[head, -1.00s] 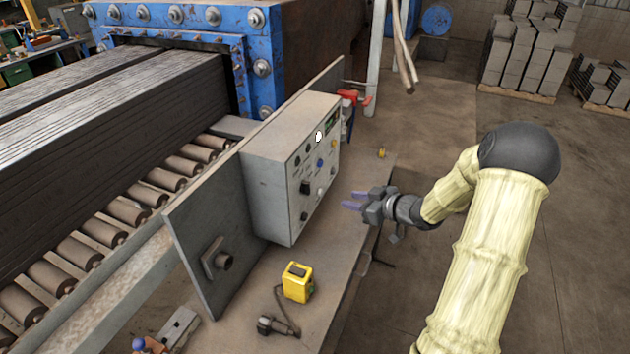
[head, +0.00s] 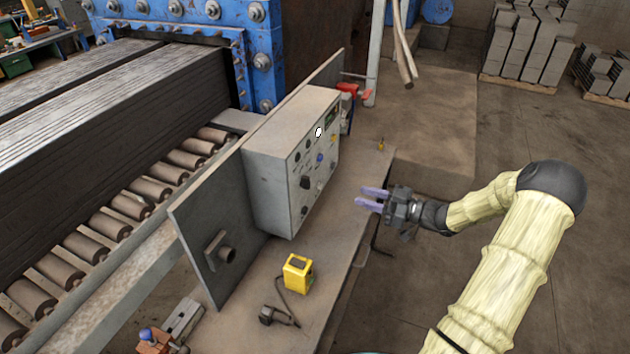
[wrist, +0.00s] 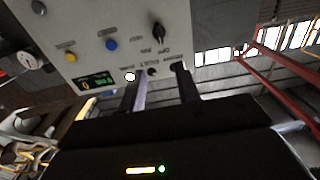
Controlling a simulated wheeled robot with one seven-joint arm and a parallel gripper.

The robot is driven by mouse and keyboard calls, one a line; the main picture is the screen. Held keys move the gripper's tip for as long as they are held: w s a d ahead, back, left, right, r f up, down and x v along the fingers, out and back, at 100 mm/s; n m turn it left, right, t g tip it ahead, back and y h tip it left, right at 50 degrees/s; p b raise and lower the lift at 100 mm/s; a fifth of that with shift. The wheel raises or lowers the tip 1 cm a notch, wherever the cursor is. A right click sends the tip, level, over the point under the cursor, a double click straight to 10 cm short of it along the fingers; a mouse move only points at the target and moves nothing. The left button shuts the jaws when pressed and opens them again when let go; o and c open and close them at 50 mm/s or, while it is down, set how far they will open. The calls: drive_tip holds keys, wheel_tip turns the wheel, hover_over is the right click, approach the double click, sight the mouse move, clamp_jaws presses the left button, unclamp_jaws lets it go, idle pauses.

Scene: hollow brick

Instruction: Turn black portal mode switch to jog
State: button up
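The grey control box (head: 270,190) stands on the bench, its light panel facing right. A black knob (head: 305,182) sits on the panel's near part, with more small knobs around it. In the wrist view a large black switch (wrist: 158,31) shows at upper middle, with small lettering that I cannot read clearly. Smaller dark knobs show near my fingertips there. I cannot tell which one is the portal mode switch. My gripper (head: 371,198) is to the right of the panel, apart from it, with two lilac fingers spread and nothing between them. The fingers (wrist: 160,82) also show in the wrist view.
A yellow device (head: 297,272) and a dark corded tool (head: 278,317) lie on the bench (head: 325,265) in front of the box. A metal plate (head: 212,235) stands behind the box, beside the rollers (head: 131,205). Open floor lies right of the bench.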

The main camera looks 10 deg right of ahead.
sight(306, 183)
drive_tip(key=p+x, duration=0.5)
drive_tip(key=x, duration=1)
drive_tip(key=shift+w+a, duration=0.1)
drive_tip(key=shift+c, duration=0.4)
clamp_jaws()
